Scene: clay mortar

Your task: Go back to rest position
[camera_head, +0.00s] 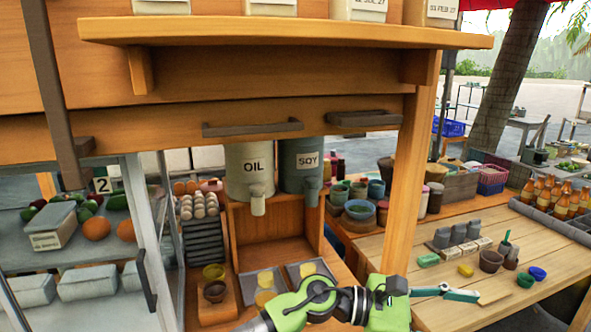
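One green and black arm comes in at the bottom, left of the middle, and reaches to the right; I take it as my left arm. Its gripper (462,294) is a slim teal and dark shape over the near part of the right wooden table (440,318). It is seen nearly edge-on, so whether the fingers are apart is unclear. No held object can be made out. A brown clay mortar (491,261) stands on that table behind the gripper, apart from it. My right gripper is not in view.
Green (525,281) and blue (537,273) bowls, a green block (428,260) and a yellow block (466,270) lie near the mortar. A wooden stall with an OIL dispenser (250,170) and a SOY dispenser (302,165) rises behind. A glass case (80,235) stands left.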

